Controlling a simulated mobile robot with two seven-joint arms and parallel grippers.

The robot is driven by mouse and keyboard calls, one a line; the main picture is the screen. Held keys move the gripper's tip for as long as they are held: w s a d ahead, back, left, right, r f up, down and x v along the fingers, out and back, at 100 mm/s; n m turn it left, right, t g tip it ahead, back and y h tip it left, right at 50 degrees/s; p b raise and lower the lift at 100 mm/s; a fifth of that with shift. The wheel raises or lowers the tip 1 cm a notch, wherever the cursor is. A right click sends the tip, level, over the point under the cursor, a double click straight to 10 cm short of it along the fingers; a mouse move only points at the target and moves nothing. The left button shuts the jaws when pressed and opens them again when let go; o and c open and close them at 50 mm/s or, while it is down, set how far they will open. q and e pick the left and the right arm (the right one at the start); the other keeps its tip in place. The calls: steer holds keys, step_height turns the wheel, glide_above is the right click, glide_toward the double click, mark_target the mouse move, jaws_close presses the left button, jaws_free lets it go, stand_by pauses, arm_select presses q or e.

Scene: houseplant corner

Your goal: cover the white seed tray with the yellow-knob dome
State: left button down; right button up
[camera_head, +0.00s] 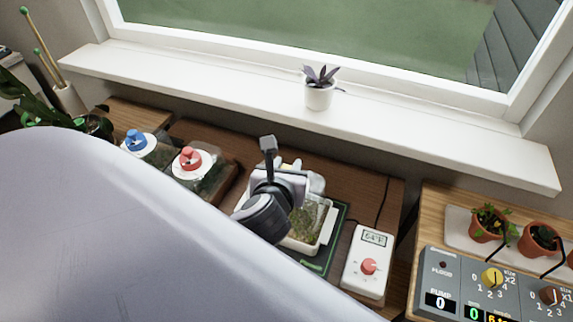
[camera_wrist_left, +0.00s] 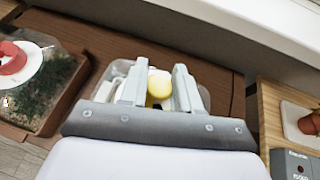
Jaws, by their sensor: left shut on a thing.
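The white seed tray (camera_head: 329,226), with green seedlings in it, stands on a dark green mat in the head view. My left gripper (camera_head: 287,170) is over the tray's far end. In the left wrist view my left gripper (camera_wrist_left: 157,86) is shut on the yellow knob (camera_wrist_left: 159,92) of the clear dome (camera_wrist_left: 105,70). The dome (camera_head: 317,184) shows only partly in the head view, behind my gripper. I cannot tell whether it touches the tray. The tray's left side is hidden by my arm. My right gripper is out of view.
A blue-knob dome (camera_head: 136,143) and a red-knob dome (camera_head: 192,161) stand to the left. A white control box (camera_head: 368,262) with a red dial stands close on the tray's right. A grey pump panel (camera_head: 454,278) is farther right. A potted plant (camera_head: 319,95) stands on the windowsill.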

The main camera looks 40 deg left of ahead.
arm_select(q)
steer(key=shift+f, duration=1)
stand_by(1.1)
steer(key=shift+f, duration=0.65)
stand_by(0.7)
steer(key=c, duration=0.7)
jaws_free()
steer(key=shift+f, duration=0.1)
steer(key=shift+c, duration=0.2)
steer(key=v, duration=0.7)
steer(key=shift+s+d, duration=0.1)
